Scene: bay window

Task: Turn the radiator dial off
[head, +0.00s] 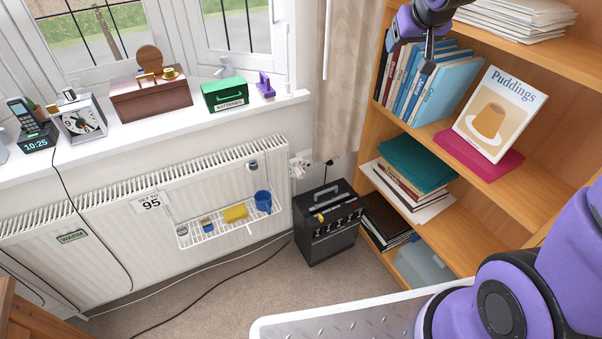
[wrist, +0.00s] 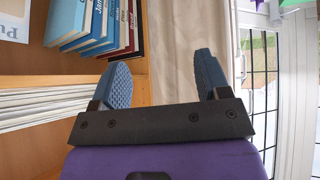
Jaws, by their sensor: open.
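The white radiator (head: 100,240) runs along the wall under the window sill in the head view. A small round grey knob-like part (head: 252,165) sits near its top right end; it may be the dial, but its setting is too small to read. A card reading "SET AT 95" (head: 151,203) hangs on the radiator front. My gripper (head: 428,62) is high at the upper right, in front of the bookcase books, well away from the radiator. In the wrist view its two blue fingers (wrist: 162,75) are apart with nothing between them.
A wire rack (head: 215,232) with a blue mug hangs on the radiator. A black box-shaped appliance (head: 328,225) stands on the floor between radiator and bookcase (head: 484,226). The sill holds a brown case (head: 150,98) and green box (head: 225,95). Cables cross the carpet.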

